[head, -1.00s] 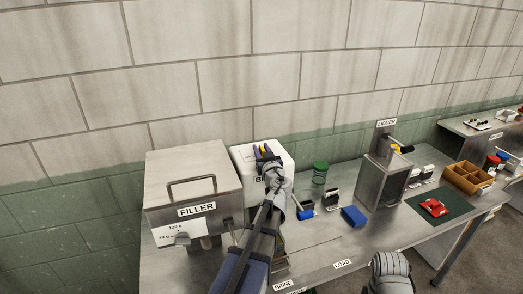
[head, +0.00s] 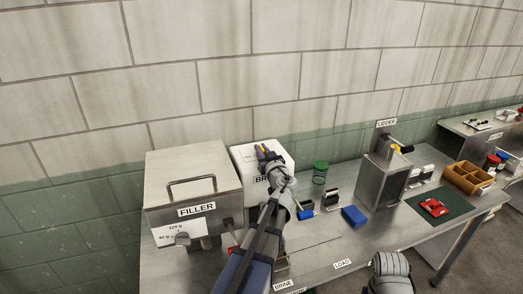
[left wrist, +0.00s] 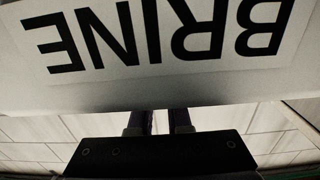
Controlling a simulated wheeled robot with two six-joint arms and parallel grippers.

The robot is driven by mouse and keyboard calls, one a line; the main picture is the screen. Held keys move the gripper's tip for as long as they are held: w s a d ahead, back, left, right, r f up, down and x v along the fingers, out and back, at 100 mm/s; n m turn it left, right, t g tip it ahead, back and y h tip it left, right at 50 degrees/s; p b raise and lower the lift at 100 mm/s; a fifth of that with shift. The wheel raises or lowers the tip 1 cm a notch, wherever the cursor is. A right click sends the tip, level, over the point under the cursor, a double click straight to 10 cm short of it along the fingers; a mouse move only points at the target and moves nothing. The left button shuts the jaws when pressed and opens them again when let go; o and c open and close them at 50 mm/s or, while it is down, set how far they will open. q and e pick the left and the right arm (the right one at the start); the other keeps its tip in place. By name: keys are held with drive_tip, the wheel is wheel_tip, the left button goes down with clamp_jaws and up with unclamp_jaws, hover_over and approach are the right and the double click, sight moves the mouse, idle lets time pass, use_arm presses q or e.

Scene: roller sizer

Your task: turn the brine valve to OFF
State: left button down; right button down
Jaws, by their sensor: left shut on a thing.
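The white brine box (head: 284,158) stands right of the filler, and its label is partly covered by my left arm. My left gripper (head: 264,150) is over the top of this box, shut on a small yellow piece (head: 265,148), which looks like the valve handle. The fingers hide most of it, and I cannot read the valve's position. In the left wrist view the box's BRINE label (left wrist: 155,35) shows upside down, close to the camera, with the fingers behind the box edge. My right gripper's fingers are not in view.
The metal filler (head: 190,190) stands close on the left. To the right are a green-lidded jar (head: 320,172), a blue block (head: 354,216) and the tall lidder (head: 384,175). The bench front (head: 330,250) near the LOAD label is mostly clear.

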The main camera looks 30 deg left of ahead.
use_arm(q)
drive_tip(key=n+g+y, duration=0.1)
drive_tip(key=g, duration=0.1)
drive_tip(key=n+g+y, duration=0.2)
drive_tip(key=shift+w+n+g, duration=0.2)
drive_tip(key=shift+n+g, duration=0.1)
drive_tip(key=shift+g, duration=0.1)
drive_tip(key=shift+s+n+g+y, duration=0.2)
drive_tip(key=shift+n+g+y, duration=0.4)
drive_tip(key=shift+n+g, duration=1.15)
drive_tip(key=shift+s+m+g, duration=0.1)
drive_tip(key=shift+m+g, duration=0.15)
drive_tip(key=shift+g, duration=0.2)
drive_tip(key=c, duration=0.9)
unclamp_jaws()
drive_tip(key=shift+o, duration=0.2)
drive_tip(key=shift+s+d, duration=0.15)
drive_tip(key=shift+d, duration=1.15)
drive_tip(key=shift+s+d, duration=0.2)
drive_tip(key=shift+d, duration=1.05)
drive_tip(key=shift+s+d, duration=0.15)
drive_tip(key=shift+d, duration=1.15)
